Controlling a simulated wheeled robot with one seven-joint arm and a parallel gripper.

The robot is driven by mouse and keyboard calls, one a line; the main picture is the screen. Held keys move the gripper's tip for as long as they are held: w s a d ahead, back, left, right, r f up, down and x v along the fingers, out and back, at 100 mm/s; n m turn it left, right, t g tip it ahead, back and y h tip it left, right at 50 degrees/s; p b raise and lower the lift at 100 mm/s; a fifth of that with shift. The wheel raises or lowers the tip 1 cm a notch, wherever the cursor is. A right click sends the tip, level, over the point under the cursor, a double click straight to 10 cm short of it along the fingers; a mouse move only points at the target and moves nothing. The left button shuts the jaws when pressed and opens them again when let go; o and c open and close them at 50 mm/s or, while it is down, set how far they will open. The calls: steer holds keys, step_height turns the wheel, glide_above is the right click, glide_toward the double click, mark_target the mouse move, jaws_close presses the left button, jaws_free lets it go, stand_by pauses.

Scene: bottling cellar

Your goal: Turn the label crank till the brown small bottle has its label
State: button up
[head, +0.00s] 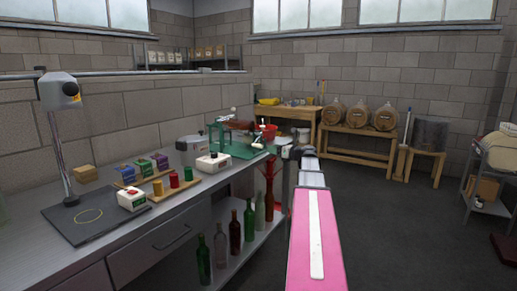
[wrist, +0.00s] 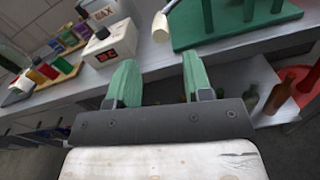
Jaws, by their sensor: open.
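The label machine (head: 243,152) is a green stand on the bench, and its green base (wrist: 240,30) fills the top right of the wrist view. A brown bottle (head: 238,126) seems to lie across the top of the stand; I cannot make out a label. A cream handle (wrist: 160,27), apparently the crank's grip, juts out at the bench's front edge, and it also shows in the head view (head: 258,146). My gripper (wrist: 159,60) is open and empty, its green fingers pointing towards the handle, which lies just beyond the fingertips. In the head view my gripper (head: 288,151) is at the machine's right.
A white box with a red mark (wrist: 109,45) and a grey pot (head: 190,151) stand left of the machine. Coloured pots and small blocks sit farther left. Several bottles (head: 235,232) stand on the shelf below the bench. The floor (head: 400,235) at right is clear.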

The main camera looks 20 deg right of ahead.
mark_target(259, 146)
steer(key=x, duration=0.8)
steer(key=shift+w+a, duration=0.15)
steer(key=shift+w, duration=0.05)
jaws_close()
